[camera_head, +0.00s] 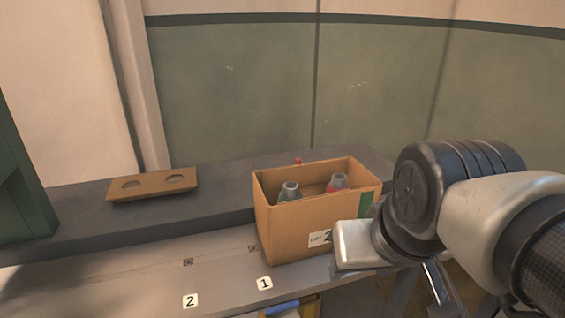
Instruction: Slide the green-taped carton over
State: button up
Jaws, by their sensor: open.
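The carton (290,227) is an open-topped brown box with a green tape strip (366,203) at its right front corner and a white label. It stands upright on the grey bench. Two bottles with grey tops show inside, one dark green (289,192) and one red (338,182). My gripper (362,246) is at the carton's front right side and covers its lower right corner and part of the label. My gripper is open; its fingertips are not clear, and I cannot tell whether it touches the carton.
The bench's front strip (130,280) has markers 2 (190,301) and 1 (264,283), with bare room left of the carton. A brown two-hole holder (153,185) lies on the raised back ledge (85,212). A container with something blue (283,306) is below the front edge.

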aim_at(294, 231)
jog(key=l+u, duration=0.45)
jog(key=l, duration=0.95)
